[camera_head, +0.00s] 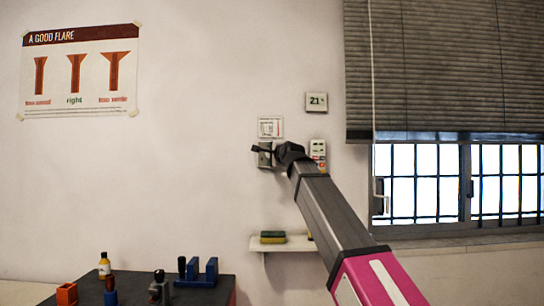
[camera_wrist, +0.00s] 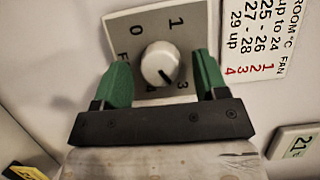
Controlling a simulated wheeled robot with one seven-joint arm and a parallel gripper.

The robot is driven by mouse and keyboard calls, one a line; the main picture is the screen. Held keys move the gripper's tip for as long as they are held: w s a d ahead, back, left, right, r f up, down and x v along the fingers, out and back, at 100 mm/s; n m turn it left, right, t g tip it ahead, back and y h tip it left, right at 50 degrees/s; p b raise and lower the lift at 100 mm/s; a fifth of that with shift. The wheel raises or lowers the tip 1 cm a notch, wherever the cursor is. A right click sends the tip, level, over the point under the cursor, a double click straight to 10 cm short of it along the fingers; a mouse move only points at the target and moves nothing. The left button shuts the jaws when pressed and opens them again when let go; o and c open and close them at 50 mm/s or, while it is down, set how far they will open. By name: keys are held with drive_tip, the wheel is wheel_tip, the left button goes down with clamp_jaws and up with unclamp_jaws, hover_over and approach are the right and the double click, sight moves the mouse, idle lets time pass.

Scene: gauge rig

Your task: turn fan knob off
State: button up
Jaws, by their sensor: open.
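The fan knob (camera_wrist: 160,62) is a round white dial on a grey square plate (camera_wrist: 150,22) in the wrist view. The plate carries the marks 0, 1, 3 and 4; a 2 does not show. A dark pointer line on the knob points down and slightly right in the picture, toward the side with 3 and 4. In the head view the plate (camera_head: 265,160) is on the wall, partly hidden by my gripper (camera_head: 262,150). My gripper (camera_wrist: 161,68) is open, its green fingers on either side of the knob with a gap visible at each side.
A card (camera_wrist: 262,38) listing room temperatures and fan numbers is beside the plate. A display reading 21 (camera_head: 316,101) is at upper right. A small shelf (camera_head: 290,244) with a sponge (camera_head: 273,237) is below. A dark bench (camera_head: 205,292) stands at lower left, a window (camera_head: 420,180) at right.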

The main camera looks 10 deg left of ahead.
drive_tip(key=shift+w, duration=0.1)
drive_tip(key=c, duration=0.9)
